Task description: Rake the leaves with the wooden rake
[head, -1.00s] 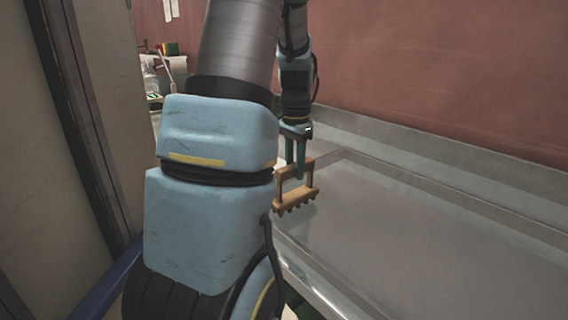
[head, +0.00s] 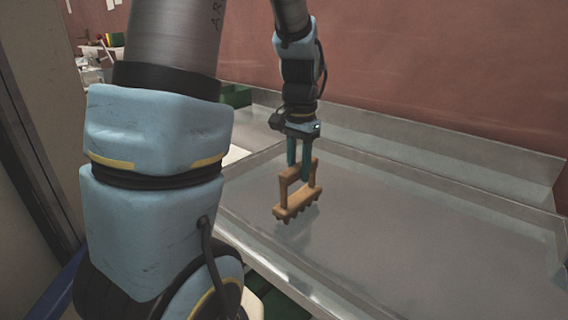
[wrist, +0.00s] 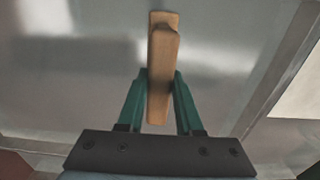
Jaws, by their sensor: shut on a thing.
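The wooden rake (head: 297,204) is a small tan frame with a handle bar on top and a row of short teeth along its lower edge. My gripper (head: 299,170) is shut on the rake's upper bar, with a green finger on either side. The teeth point down over the metal tray surface; I cannot tell if they touch it. In the wrist view the rake (wrist: 160,70) runs lengthwise between the two green fingers (wrist: 160,92). No leaves show in either view.
A wide grey metal tray (head: 420,235) with raised rims lies under the rake, and its visible surface is bare. A red wall (head: 430,60) stands behind it. A green box (head: 236,96) and small items (head: 95,60) sit at the back left.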

